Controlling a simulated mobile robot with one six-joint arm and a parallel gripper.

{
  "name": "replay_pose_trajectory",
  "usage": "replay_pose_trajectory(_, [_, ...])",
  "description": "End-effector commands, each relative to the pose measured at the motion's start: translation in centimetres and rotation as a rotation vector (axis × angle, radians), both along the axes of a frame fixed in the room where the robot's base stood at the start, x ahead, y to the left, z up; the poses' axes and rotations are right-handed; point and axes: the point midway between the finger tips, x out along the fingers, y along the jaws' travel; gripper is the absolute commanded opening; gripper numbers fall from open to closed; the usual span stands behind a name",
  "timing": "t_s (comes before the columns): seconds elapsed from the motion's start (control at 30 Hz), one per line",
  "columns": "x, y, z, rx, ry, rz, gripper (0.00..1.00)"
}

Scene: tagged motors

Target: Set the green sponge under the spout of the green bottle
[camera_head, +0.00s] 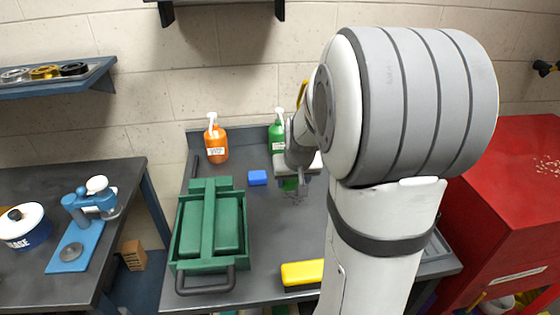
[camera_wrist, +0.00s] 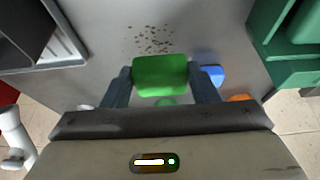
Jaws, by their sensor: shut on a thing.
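The green sponge (camera_wrist: 160,76) is held between the two fingers of my gripper (camera_wrist: 162,84) in the wrist view. In the head view, the green sponge (camera_head: 289,184) shows under my gripper (camera_head: 297,178), partly hidden by it. The green bottle (camera_head: 277,134) with a white spout stands at the back of the grey table, behind my gripper, and is partly covered by my arm. In the wrist view, a small green patch shows just below the sponge. I cannot tell from these views how high the sponge is above the table.
An orange bottle (camera_head: 216,140) stands at the back left of the table (camera_head: 274,238). A blue sponge (camera_head: 257,178) lies left of my gripper. A green toolbox (camera_head: 211,264) fills the left side. A yellow-topped block (camera_head: 302,273) lies near the front. Dark crumbs (camera_wrist: 153,40) are scattered by the sponge.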

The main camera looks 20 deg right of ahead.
Motion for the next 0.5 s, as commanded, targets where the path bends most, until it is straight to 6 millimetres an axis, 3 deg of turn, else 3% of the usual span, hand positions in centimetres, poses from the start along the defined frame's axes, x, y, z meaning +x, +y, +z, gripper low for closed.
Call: replay_pose_trajectory(0.5, [12.7, -3.6, 0.2, 0.001, 0.002, 0.001, 0.29])
